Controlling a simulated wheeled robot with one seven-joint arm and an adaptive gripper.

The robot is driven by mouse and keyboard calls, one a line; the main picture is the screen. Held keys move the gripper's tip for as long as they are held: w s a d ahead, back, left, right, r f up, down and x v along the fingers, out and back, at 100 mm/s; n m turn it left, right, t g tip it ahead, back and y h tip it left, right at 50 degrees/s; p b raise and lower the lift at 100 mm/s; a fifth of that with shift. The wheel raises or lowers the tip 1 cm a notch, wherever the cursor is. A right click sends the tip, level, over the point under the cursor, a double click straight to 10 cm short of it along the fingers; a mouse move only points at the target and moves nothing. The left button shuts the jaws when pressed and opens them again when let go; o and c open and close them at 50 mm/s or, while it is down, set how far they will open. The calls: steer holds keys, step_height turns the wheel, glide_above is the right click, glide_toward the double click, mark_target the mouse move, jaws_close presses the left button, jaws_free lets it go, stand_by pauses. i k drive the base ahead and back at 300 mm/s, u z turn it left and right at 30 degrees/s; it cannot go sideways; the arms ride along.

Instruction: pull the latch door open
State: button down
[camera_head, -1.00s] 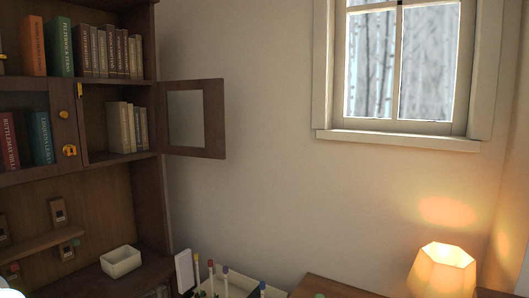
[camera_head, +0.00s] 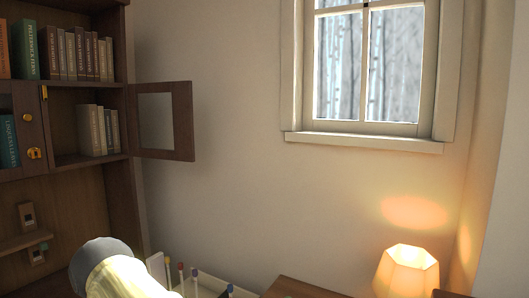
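A small framed wooden door (camera_head: 183,122) stands swung open at the right side of the bookshelf, in front of the wall. A rounded pale part with a grey cap, seemingly my arm, rises at the lower left. My gripper's fingers are not in view.
The bookshelf (camera_head: 118,205) fills the left side, with several books on its shelves. A pale tray (camera_head: 212,284) with coloured-tip sticks stands low in the middle. A glowing lamp (camera_head: 406,272) stands at lower right. A window (camera_head: 368,65) is above; the wall between is bare.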

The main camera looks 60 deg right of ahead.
mark_target(183, 112)
steer(key=z, duration=1.25)
steer(key=i, duration=0.1)
steer(key=z, duration=0.15)
